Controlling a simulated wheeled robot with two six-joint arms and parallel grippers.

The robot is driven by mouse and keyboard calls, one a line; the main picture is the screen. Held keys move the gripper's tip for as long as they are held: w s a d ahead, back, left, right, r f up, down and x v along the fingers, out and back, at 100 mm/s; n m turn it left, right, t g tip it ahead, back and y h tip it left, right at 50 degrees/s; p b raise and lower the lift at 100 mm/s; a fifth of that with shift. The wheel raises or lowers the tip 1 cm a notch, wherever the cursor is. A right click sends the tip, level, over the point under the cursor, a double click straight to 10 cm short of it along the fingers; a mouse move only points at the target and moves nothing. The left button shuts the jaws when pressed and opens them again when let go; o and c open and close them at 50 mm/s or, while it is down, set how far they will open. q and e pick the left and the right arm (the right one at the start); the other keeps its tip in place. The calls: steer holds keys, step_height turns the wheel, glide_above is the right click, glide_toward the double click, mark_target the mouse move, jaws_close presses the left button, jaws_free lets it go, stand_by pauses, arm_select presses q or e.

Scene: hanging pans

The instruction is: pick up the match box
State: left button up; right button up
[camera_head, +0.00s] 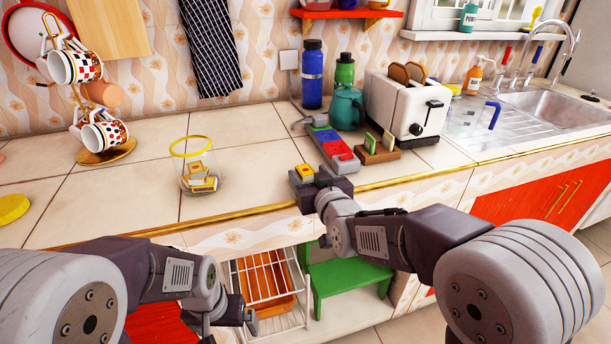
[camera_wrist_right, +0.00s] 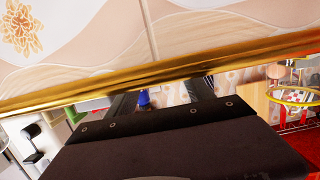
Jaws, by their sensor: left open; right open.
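A small yellow match box (camera_head: 305,171) lies on the counter near its front edge. Several similar small boxes (camera_head: 203,183) sit in a clear glass with a yellow rim (camera_head: 190,147). My right gripper (camera_head: 309,181) is open at the counter's front edge, right beside the single match box and partly covering it; I cannot tell whether they touch. In the right wrist view its fingers (camera_wrist_right: 161,95) reach toward the gold counter edge, and the single match box does not show. My left gripper (camera_head: 248,316) is open and low in front of the counter, away from the boxes.
The gold counter edge (camera_wrist_right: 165,80) runs close to my right fingers. Behind them lie a block with blue and red parts (camera_head: 335,150), a wooden holder (camera_head: 377,152) and a toaster (camera_head: 407,105). A mug tree (camera_head: 107,150) stands left. The counter between glass and match box is clear.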

mark_target(309, 175)
steer(key=shift+w+a+f, duration=0.1)
steer(key=shift+w, duration=0.2)
steer(key=shift+s, duration=0.1)
jaws_close()
step_height(309, 175, up, 4)
steer(key=shift+r+p, duration=0.2)
steer(key=shift+p, duration=0.9)
steer(key=s+d+r+p, duration=0.4)
steer(key=s+d+r, duration=0.2)
steer(key=d, duration=0.3)
steer(key=shift+s+r, duration=0.4)
steer(key=shift+s, duration=0.35)
